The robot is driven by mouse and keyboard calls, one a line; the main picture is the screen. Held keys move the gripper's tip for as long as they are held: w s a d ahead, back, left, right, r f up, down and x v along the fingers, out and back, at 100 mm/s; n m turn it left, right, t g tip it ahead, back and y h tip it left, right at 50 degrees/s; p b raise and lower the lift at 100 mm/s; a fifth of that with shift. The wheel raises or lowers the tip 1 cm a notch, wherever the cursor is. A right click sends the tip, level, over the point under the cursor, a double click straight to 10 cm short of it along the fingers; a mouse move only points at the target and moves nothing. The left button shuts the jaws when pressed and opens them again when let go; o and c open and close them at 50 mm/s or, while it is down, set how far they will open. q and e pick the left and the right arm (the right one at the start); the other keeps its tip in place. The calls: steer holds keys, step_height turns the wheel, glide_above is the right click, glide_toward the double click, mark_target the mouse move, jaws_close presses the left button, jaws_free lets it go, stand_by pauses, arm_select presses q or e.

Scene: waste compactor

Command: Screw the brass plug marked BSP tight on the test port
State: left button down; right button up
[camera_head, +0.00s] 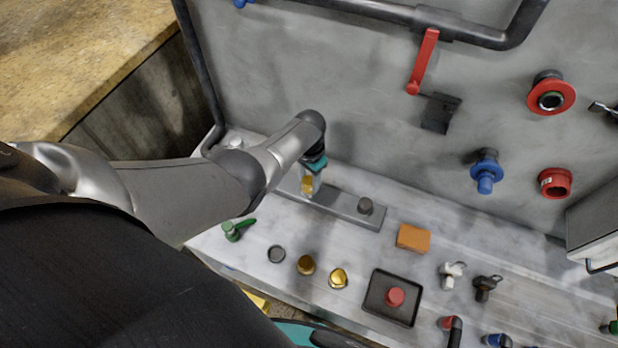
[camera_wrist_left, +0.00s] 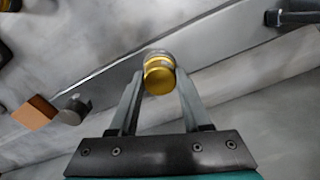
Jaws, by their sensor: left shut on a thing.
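My left gripper (camera_head: 308,189) reaches down to the grey metal bar on the bench and is shut on a brass plug (camera_head: 307,186). In the left wrist view the round brass plug (camera_wrist_left: 159,76) sits between the two fingertips, over the bar (camera_wrist_left: 215,40). A paler ring shows at its far edge; I cannot tell whether this is the test port or part of the plug. How far the plug is screwed down is hidden, and no BSP marking is readable. Two other brass pieces (camera_head: 306,265) (camera_head: 338,278) stand on the bench in front. My right gripper is not in view.
A dark grey capped stub (camera_head: 365,206) stands on the bar, right of the plug. An orange block (camera_head: 413,238), a black tray (camera_head: 376,310) with a red cap, a grey ring (camera_head: 276,254) and a green-handled fitting (camera_head: 236,230) are nearby. The grey panel rises behind.

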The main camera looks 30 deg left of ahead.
arm_select(q)
steer(key=shift+m, duration=0.9)
steer(key=m, duration=0.5)
steer(key=shift+c, duration=1.4)
jaws_free()
steer(key=shift+c, duration=0.2)
steer(key=shift+c, duration=0.2)
